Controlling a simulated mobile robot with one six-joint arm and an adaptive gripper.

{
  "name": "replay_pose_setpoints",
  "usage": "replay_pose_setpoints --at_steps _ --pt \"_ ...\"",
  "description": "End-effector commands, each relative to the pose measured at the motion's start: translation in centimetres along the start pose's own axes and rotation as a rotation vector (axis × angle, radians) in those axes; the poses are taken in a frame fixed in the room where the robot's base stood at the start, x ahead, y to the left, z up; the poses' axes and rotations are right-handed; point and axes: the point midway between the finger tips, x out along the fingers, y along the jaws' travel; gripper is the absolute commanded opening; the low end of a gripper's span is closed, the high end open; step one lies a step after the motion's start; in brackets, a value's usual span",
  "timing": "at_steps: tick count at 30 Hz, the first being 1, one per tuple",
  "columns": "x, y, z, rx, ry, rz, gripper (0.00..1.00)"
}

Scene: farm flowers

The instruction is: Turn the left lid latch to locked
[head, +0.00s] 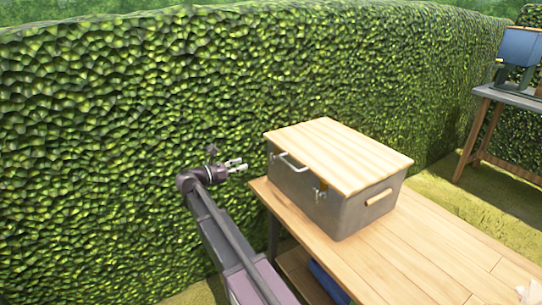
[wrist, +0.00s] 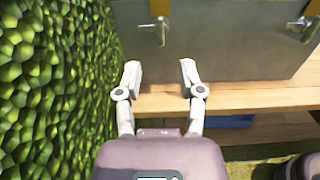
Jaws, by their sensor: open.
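A grey metal box (head: 338,212) with a pale wooden lid (head: 338,155) stands on a wooden table. The right latch (head: 320,190) is nearer the right corner and also shows in the wrist view (wrist: 302,25). My gripper (head: 240,165) is open and empty, left of the box's front and apart from it. In the wrist view its fingertips (wrist: 160,70) sit below the left latch in the picture.
A metal handle (head: 293,162) sits between the latches. A wooden grip (head: 378,197) is on the box's right side. A tall hedge (head: 120,130) stands close behind and left of my arm. A blue object (head: 328,283) lies beneath the table.

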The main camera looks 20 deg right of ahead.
Motion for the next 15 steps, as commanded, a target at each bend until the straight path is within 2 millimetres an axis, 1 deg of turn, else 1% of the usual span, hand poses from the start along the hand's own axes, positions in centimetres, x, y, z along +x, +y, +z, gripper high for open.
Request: replay_pose_setpoints --at_steps 8,15 --pt "3.2 0.0 0.0 0.000 0.000 -0.002 0.50" --pt "6.8 0.0 0.0 0.001 0.001 -0.002 0.50"
